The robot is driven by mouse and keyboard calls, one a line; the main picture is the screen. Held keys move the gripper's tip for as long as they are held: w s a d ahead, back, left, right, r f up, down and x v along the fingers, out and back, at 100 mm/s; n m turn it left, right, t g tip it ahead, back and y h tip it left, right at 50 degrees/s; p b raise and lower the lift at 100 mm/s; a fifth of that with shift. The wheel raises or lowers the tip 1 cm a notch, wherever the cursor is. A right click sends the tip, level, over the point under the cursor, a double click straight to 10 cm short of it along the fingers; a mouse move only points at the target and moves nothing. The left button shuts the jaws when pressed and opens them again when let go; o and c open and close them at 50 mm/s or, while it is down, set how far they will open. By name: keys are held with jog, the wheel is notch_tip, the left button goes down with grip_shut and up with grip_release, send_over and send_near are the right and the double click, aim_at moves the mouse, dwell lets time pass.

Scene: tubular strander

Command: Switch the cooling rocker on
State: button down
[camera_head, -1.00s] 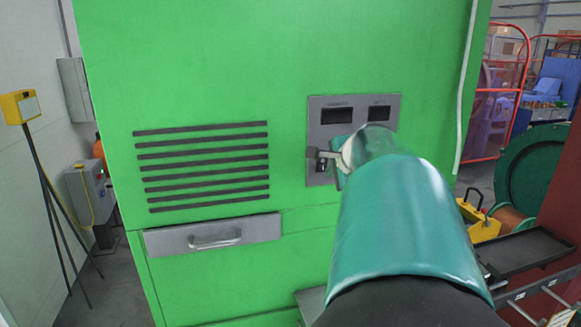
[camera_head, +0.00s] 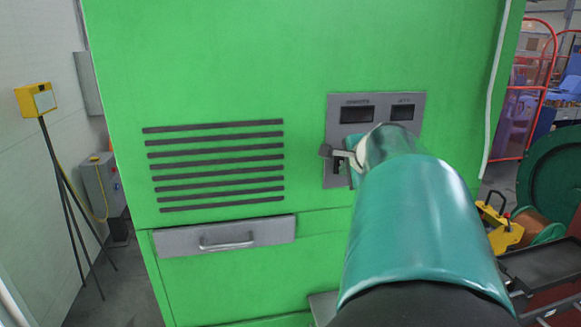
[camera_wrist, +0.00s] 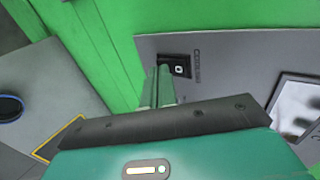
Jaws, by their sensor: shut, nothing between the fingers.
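The cooling rocker (camera_wrist: 179,69) is a small black switch with a white mark, set in a grey panel beside partly legible lettering in the wrist view. My gripper (camera_wrist: 160,70) is shut and empty, its two green-grey fingers together. Its tips appear just left of the rocker and overlap the lower left of its black frame; whether they touch it I cannot tell. In the head view the grey control panel (camera_head: 334,129) sits on the green cabinet, with two dark display windows near its top. My arm covers the panel's lower part, and the rocker is hidden there.
A vent grille (camera_head: 215,165) and a drawer with a handle (camera_head: 228,242) are left of the panel. A yellow box on a tripod (camera_head: 37,98) stands at the far left. A black tray (camera_head: 542,258) and a green reel (camera_head: 552,180) are at right.

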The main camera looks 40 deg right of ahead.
jog(key=shift+w+f, duration=0.1)
dwell(0.3)
jog(key=shift+w+r, duration=0.1)
jog(key=shift+r, duration=0.85)
jog(key=shift+f, duration=0.1)
